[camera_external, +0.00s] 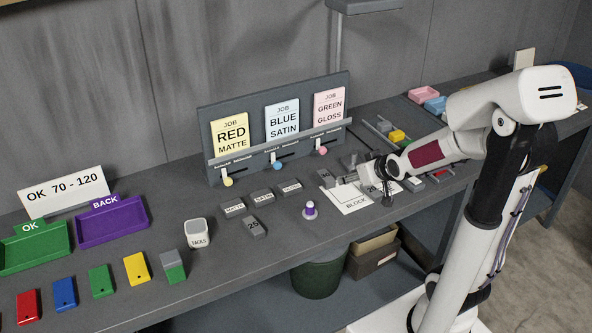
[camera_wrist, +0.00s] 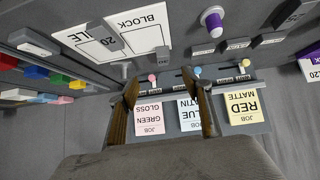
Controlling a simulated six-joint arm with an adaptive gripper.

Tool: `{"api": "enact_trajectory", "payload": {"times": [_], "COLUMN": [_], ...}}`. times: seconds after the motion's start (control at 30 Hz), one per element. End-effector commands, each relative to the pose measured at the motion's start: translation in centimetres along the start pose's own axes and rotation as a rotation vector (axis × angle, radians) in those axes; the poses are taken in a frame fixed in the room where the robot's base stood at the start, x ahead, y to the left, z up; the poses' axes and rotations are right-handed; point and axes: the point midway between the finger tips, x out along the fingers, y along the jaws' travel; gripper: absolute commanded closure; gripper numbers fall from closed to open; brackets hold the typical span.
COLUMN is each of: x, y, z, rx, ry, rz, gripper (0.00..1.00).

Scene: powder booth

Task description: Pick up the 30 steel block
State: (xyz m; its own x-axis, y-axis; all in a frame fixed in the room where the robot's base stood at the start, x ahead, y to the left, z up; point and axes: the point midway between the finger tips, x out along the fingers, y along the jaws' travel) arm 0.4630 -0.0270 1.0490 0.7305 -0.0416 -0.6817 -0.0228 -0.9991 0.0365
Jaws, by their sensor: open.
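A dark grey block (camera_external: 326,178) whose label seems to read 30 lies on the bench just left of my gripper in the external view. My gripper (camera_external: 346,180) is open and empty, close to this block and above the white BLOCK card (camera_external: 350,207). In the wrist view my gripper's two fingers (camera_wrist: 167,96) stand apart with nothing held between them. The card also shows in the wrist view (camera_wrist: 137,27). A similar block marked 25 (camera_external: 254,227) lies further left.
A job rack (camera_external: 240,154) with three cards stands behind. A purple-topped peg (camera_external: 310,211) and small MATTE and SATIN blocks (camera_external: 262,195) lie to the left. Bench (camera_external: 300,245) in front is clear.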

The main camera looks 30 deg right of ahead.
Motion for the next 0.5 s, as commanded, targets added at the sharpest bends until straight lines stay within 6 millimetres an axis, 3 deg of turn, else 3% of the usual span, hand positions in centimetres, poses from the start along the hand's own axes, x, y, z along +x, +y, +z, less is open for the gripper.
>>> {"api": "enact_trajectory", "payload": {"times": [0.5], "x": [8.1], "y": [0.3], "z": [-0.4], "rx": [0.005], "ry": [0.144], "rz": [-0.018], "gripper": [0.51]}}
